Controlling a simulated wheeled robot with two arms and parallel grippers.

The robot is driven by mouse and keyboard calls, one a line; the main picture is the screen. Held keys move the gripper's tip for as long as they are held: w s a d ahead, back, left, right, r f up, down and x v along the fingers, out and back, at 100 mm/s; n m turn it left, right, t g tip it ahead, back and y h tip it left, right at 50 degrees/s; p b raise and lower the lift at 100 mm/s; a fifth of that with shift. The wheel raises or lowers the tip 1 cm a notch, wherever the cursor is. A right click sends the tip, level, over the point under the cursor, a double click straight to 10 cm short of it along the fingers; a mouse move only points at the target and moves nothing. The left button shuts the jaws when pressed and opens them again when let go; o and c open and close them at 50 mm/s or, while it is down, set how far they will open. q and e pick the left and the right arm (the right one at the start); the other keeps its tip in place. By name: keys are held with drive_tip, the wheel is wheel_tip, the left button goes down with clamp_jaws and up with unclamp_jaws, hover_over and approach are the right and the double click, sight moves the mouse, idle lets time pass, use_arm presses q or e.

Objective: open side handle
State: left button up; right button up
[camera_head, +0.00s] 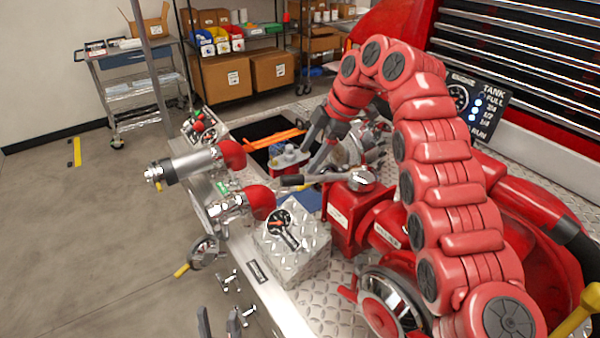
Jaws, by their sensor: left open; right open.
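Several handles show on the pump panel; I cannot tell which one is the side handle. A grey lever (315,179) lies roughly level on top of a red valve body (345,212). Chrome T-handles (231,281) stick out of the panel's side at the lower left, below a round chrome fitting (204,251). My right gripper (314,152) is open and points down, just above and behind the lever; contact cannot be judged. My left gripper (219,322) is open at the bottom edge, near the lower T-handle (243,315); only its dark fingertips show.
Two chrome outlets with red elbows (232,154) jut left from the panel. A gauge box (292,250) of tread plate stands in front of the valve. My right arm covers much of the right side. The floor (90,250) at left is clear; shelves stand behind.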

drive_tip(key=p+v, duration=0.5)
drive_tip(key=v, duration=0.3)
drive_tip(key=shift+d+r, duration=0.2)
drive_tip(key=shift+r, duration=0.15)
drive_tip(key=shift+s+f, duration=0.1)
